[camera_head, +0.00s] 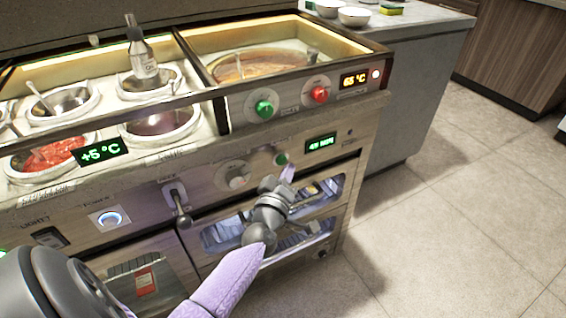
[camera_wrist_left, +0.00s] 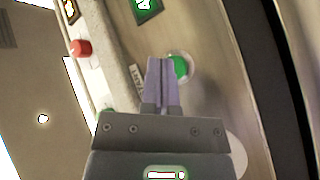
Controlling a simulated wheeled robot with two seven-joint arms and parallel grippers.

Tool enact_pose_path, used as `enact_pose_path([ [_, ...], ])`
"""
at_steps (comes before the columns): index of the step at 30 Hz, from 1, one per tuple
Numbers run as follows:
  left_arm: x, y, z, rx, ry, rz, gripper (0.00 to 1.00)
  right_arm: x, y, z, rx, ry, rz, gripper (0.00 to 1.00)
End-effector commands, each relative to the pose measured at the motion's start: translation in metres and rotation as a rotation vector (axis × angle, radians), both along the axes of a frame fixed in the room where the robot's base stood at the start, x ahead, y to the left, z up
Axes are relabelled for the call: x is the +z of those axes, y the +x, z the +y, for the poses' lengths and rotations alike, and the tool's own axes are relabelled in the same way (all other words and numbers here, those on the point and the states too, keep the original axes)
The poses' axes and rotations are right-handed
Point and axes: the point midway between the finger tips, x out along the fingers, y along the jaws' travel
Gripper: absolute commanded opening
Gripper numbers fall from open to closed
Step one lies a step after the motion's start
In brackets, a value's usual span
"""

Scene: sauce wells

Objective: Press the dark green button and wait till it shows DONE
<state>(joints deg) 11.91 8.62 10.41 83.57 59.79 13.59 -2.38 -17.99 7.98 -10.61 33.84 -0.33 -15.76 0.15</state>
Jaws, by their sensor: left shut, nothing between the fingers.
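The dark green button (camera_head: 281,159) is a small round knob on the steel front panel, left of a small display (camera_head: 321,143) with green characters too blurred to read surely. My left gripper (camera_head: 288,173) is shut and empty, its lilac fingertips just below and right of the button. In the left wrist view the green button (camera_wrist_left: 179,67) shows right beside the shut fingertips (camera_wrist_left: 159,64), partly behind them. I cannot tell whether they touch it. My right gripper is not in view.
A grey knob (camera_head: 233,176) and a lever switch (camera_head: 178,203) are left of the button. Above are a green knob (camera_head: 264,109), a red knob (camera_head: 319,93) and a 65 °C display (camera_head: 354,79). Glass-fronted drawers (camera_head: 222,238) lie below. Open floor (camera_head: 450,220) is at right.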

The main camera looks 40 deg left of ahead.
Motion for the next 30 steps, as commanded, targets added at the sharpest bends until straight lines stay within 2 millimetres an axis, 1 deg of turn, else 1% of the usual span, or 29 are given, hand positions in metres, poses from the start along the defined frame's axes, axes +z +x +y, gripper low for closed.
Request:
enact_pose_path([
  [15, 0.0004, 0.0007, 0.0016, 0.0, 0.0, 0.0, 0.0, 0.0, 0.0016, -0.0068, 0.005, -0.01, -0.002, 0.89],
  [30, 0.0003, 0.0007, 0.0015, 0.0, -0.001, 0.0, 0.0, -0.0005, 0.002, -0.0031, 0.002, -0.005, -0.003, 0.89],
])
